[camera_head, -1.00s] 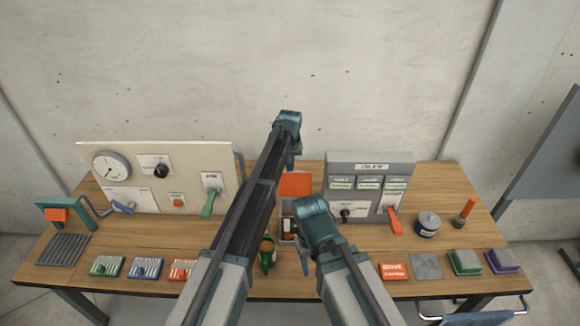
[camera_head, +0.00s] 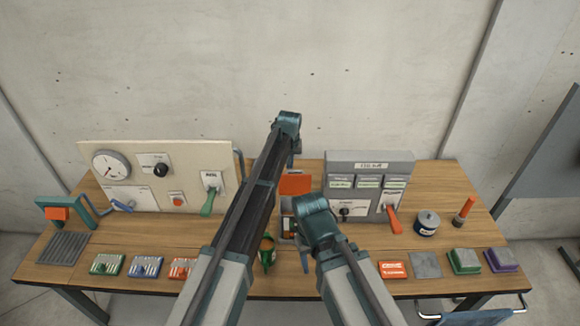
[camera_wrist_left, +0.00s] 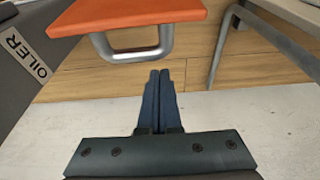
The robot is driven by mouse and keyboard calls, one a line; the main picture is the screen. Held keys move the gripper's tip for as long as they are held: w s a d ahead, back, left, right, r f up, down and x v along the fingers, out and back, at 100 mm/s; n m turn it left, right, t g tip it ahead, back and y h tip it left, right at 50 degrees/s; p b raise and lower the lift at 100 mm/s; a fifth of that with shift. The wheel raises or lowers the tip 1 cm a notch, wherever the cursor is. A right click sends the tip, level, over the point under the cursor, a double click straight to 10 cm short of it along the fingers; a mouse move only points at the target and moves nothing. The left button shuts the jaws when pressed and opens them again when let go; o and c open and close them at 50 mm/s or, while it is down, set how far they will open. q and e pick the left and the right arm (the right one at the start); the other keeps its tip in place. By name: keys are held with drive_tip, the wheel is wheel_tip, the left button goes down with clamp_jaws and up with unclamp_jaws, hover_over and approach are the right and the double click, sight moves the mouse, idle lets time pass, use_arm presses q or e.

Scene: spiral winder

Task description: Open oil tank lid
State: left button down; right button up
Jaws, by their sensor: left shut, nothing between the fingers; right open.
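The orange oil tank lid (camera_head: 296,184) is at the middle of the bench in the head view, between my two arms. In the left wrist view the lid (camera_wrist_left: 130,12) is at the top, with its grey U-shaped handle (camera_wrist_left: 137,52) pointing down the picture. A dark body marked OILER (camera_wrist_left: 22,55) is at its left. My left gripper (camera_wrist_left: 159,75) is shut and empty, its fingertips just below the handle in the picture; I cannot tell whether they touch. My right gripper (camera_head: 304,262) is open near the bench's front, partly hidden by its wrist. The lid's exact angle is unclear.
A cream gauge panel (camera_head: 135,180) stands at the left and a grey panel with an orange lever (camera_head: 393,219) at the right. A green can (camera_head: 267,252) is close to my left arm. Small blocks and trays line the front edge of the wooden bench (camera_head: 180,232).

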use_arm(q)
drive_tip(key=p+v, duration=0.9)
use_arm(e)
wheel_tip(320, 180, up, 9)
use_arm(q)
drive_tip(key=shift+w, duration=0.15)
use_arm(e)
drive_tip(key=shift+d+f, duration=0.1)
drive_tip(key=shift+f, duration=0.05)
